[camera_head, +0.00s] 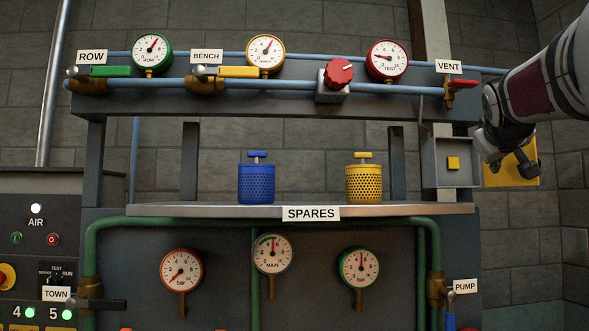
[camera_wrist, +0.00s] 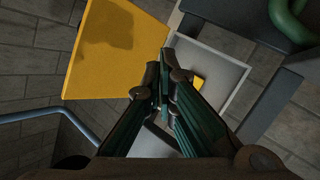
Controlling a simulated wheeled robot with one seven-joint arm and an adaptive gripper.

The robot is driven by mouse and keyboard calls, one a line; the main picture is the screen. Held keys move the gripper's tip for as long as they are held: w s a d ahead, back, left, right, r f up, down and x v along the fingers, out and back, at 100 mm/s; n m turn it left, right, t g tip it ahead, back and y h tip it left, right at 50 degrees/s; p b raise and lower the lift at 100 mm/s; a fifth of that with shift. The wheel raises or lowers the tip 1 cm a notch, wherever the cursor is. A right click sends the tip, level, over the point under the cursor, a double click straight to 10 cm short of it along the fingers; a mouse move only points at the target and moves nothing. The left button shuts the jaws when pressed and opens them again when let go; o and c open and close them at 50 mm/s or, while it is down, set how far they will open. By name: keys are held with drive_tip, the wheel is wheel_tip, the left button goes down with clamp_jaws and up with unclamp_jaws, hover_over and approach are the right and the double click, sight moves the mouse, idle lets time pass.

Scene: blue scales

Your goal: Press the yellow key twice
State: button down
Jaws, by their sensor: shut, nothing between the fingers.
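In the wrist view, part of the yellow key (camera_wrist: 198,83) shows just right of my fingertips, inside the grey box (camera_wrist: 232,68). My gripper (camera_head: 512,166) is shut and empty, to the right of the box in the head view, in front of its yellow door. In the wrist view, my gripper (camera_wrist: 166,72) covers part of the box and of the key's edge. I cannot tell the distance from fingertips to key.
The box's yellow door (camera_head: 525,178) stands open to the right; it fills the upper left of the wrist view (camera_wrist: 110,55). The VENT valve's red handle (camera_head: 464,85) is above the box. A shelf (camera_head: 230,210) holds a blue canister (camera_head: 256,183) and a yellow canister (camera_head: 364,183).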

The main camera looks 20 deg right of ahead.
drive_tip(key=shift+w+d+b, duration=0.3)
drive_tip(key=shift+w+b, duration=0.05)
drive_tip(key=shift+w, duration=1.05)
drive_tip(key=shift+w+d+b, duration=0.35)
drive_tip(key=shift+w, duration=1.1)
drive_tip(key=shift+w+d+b, duration=0.3)
drive_tip(key=shift+w+b, duration=0.05)
drive_tip(key=shift+w, duration=1.05)
drive_tip(key=shift+w, duration=0.15)
drive_tip(key=shift+w+d, duration=0.15)
drive_tip(key=shift+w, duration=0.1)
drive_tip(key=shift+w, duration=0.35)
drive_tip(key=shift+s, duration=0.75)
drive_tip(key=shift+s+a+p, duration=0.15)
drive_tip(key=shift+s+a, duration=0.1)
drive_tip(key=shift+s, duration=0.55)
drive_tip(key=shift+s+a+p, duration=0.2)
drive_tip(key=shift+s, duration=0.65)
drive_tip(key=shift+s+a+p, duration=0.15)
drive_tip(key=shift+s+a, duration=0.1)
drive_tip(key=shift+s, duration=0.55)
